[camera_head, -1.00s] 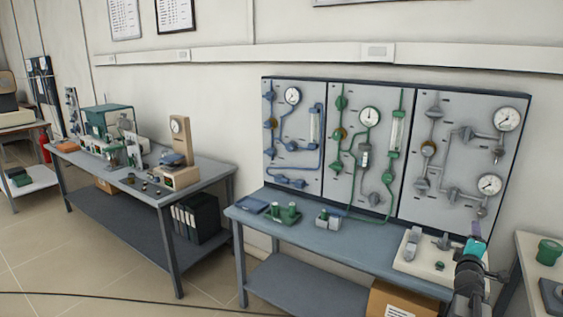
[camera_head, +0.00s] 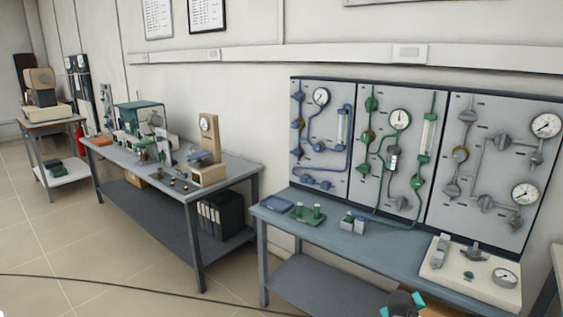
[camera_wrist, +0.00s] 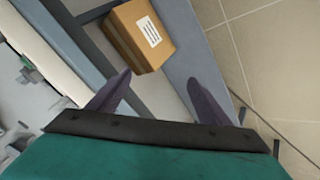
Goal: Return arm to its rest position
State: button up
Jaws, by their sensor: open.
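My gripper (camera_wrist: 160,85) shows in the wrist view with its two dark purple fingers spread apart and nothing between them. Beyond the fingers are a cardboard box (camera_wrist: 140,35) with a white label and a grey-blue bench shelf. In the head view only a small teal and dark part of my arm shows at the bottom edge, below the front of the panel bench (camera_head: 345,240). The fingers cannot be made out there.
The panel bench carries a cream device with a dial (camera_head: 470,275), a green tray (camera_head: 308,215) and a blue tray (camera_head: 276,204). Gauge panels (camera_head: 395,150) stand behind. Another bench (camera_head: 225,168) with instruments is to the left. Tiled floor (camera_head: 110,245) is open at lower left.

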jog(key=s+a+f+m+g+y, duration=0.15)
jog(key=s+a+f, duration=0.25)
jog(key=a, duration=0.5)
jog(key=s+a+f+g+y, duration=0.25)
jog(key=s+a, duration=0.25)
jog(key=a, duration=0.3)
jog(key=s+a+f+m+g+y, duration=0.15)
jog(key=s+a+f, duration=0.3)
jog(key=a, duration=0.45)
jog(key=s+f+g, duration=0.3)
jog(key=s+f, duration=0.6)
jog(key=s, duration=0.3)
jog(key=s+f+n+g, duration=0.1)
jog(key=s+f+g, duration=0.2)
jog(key=s+f, duration=0.6)
jog(key=s, duration=0.4)
jog(key=shift+s+a+f, duration=0.15)
jog(key=shift+s+f, duration=0.1)
jog(key=shift+f, duration=0.05)
jog(key=shift+h, duration=0.25)
